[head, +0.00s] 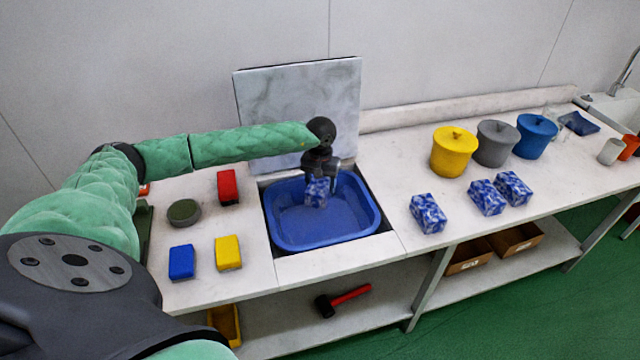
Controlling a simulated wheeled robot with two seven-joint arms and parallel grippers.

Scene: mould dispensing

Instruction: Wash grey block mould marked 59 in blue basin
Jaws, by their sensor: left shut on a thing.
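The blue basin (376,222) sits in an opening of the white counter, with a blue surface inside that may be water. My left gripper (320,174) reaches over the basin, pointing down, and is shut on a blue-and-white mottled block (316,193). The block hangs inside the basin's outline, near its back; I cannot tell whether it touches the water. No grey block and no number 59 can be read. My right gripper is not in view.
Several similar mottled blocks (428,213) stand right of the basin, before yellow (454,154), grey (495,144) and blue (535,137) lidded pots. Red (228,187), blue (181,262) and yellow (228,252) blocks and a round dark green item (184,212) lie left. A grey panel (300,105) stands behind.

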